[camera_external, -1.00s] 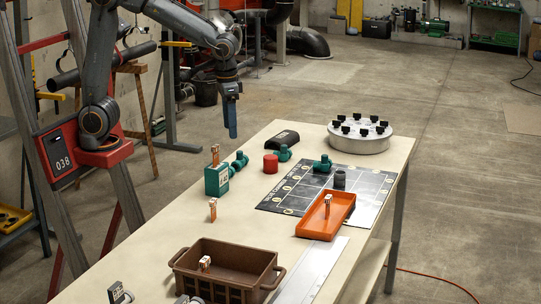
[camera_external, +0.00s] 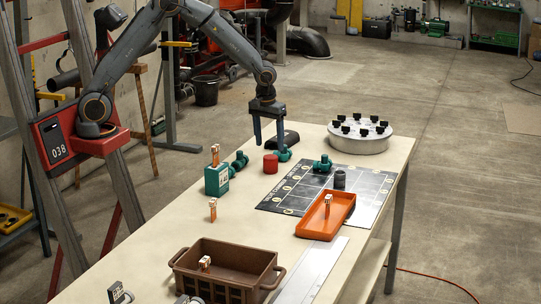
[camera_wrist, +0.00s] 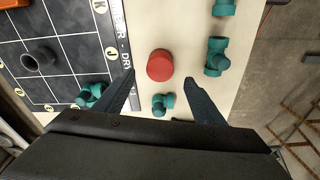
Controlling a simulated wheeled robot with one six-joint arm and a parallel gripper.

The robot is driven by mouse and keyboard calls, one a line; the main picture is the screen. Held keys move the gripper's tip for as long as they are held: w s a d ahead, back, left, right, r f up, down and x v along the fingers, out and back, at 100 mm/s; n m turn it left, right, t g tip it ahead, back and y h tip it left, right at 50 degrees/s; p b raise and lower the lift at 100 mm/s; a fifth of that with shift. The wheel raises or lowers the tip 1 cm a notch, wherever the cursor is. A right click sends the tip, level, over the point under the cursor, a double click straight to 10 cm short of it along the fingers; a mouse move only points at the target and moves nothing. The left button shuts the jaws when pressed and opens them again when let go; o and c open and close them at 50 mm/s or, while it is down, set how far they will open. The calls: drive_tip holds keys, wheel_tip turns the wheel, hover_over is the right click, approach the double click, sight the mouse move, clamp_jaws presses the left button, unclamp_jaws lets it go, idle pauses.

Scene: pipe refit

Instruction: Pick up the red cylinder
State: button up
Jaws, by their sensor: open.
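The red cylinder (camera_external: 271,164) stands upright on the table (camera_external: 170,228), left of the dark grid mat. In the wrist view the red cylinder (camera_wrist: 160,65) shows from above, just beyond and between the fingertips. My gripper (camera_external: 269,143) is open and empty, pointing down above the table near the red cylinder. In the wrist view my gripper's fingertips (camera_wrist: 160,76) are spread on either side of the cylinder's line, apart from it. A green pipe fitting (camera_wrist: 163,104) lies between the fingers, nearer to the palm than the cylinder.
Green fittings (camera_external: 240,162) lie close by, next to a green box (camera_external: 217,180). The grid mat (camera_external: 289,189) carries a grey cylinder (camera_external: 340,178). An orange tray (camera_external: 318,226) and brown crate (camera_external: 205,274) stand nearer the front.

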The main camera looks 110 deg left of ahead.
sight(271, 157)
drive_tip(key=shift+w+a+f+p, duration=0.15)
drive_tip(key=shift+f+p, duration=0.55)
drive_tip(key=shift+f, duration=1.35)
drive_tip(key=shift+s+a+f+p, duration=0.15)
drive_tip(key=shift+f+p, duration=0.5)
drive_tip(key=shift+f, duration=1.4)
drive_tip(key=shift+w, duration=0.1)
drive_tip(key=shift+c, duration=0.2)
drive_tip(key=shift+a, duration=0.1)
clamp_jaws()
